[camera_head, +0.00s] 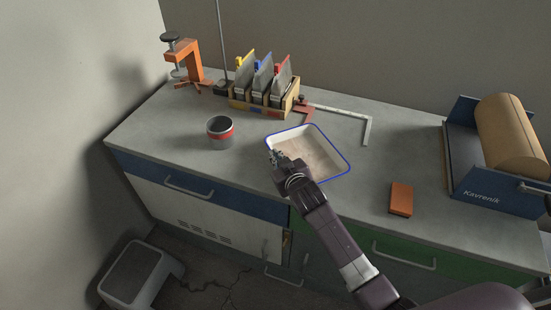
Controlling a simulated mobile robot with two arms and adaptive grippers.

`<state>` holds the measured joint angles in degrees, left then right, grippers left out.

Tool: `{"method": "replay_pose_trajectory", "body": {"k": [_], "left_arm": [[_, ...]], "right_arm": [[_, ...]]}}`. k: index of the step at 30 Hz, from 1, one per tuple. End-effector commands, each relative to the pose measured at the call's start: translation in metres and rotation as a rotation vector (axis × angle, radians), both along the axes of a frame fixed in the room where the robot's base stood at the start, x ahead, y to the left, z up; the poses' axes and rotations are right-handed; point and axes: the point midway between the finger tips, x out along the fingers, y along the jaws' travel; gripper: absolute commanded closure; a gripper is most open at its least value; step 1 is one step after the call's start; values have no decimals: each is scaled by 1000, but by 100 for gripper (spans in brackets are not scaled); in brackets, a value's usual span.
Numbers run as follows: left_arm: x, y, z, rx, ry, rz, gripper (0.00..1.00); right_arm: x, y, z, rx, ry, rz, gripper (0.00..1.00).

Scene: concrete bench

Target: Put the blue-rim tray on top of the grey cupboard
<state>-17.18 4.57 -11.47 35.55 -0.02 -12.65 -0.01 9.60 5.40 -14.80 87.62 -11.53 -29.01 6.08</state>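The blue-rim tray (325,153) is shallow, with a pale inside and a thin blue edge. It lies flat on the grey bench top, near the middle. My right gripper (277,157) is at the tray's left side, over or at its rim. Its fingers are small and dark here, and I cannot tell whether they are open or shut, or touch the rim. My wrist hides the tray's near left corner. A light grey cupboard front (205,221) shows under the blue drawer at the bench's left. My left gripper is not in view.
A dark can with a red band (220,133) stands left of the tray. Behind are a file rack (264,86), a metal square (345,112) and an orange clamp (186,60). An orange block (401,199) and a paper-roll holder (487,190) are right. A grey bin-like box (135,272) stands on the floor.

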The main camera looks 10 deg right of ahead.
Motion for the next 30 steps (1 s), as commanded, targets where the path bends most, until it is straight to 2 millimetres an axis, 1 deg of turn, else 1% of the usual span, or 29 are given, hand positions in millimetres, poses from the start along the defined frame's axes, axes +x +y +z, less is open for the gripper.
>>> {"method": "replay_pose_trajectory", "body": {"k": [3,10,12,15,16,25,30], "left_arm": [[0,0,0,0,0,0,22],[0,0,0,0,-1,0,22],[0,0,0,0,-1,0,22],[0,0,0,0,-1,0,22],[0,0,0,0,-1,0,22],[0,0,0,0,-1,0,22],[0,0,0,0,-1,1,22]], "right_arm": [[1,1,-9,-1,-5,2,100],[1,1,-10,-1,-6,2,100],[0,1,-12,0,-2,2,91],[0,1,-12,0,-2,2,80],[0,1,-12,0,-2,2,78],[-1,0,-11,0,-2,2,78],[-12,-1,-8,1,-1,1,78]]}}
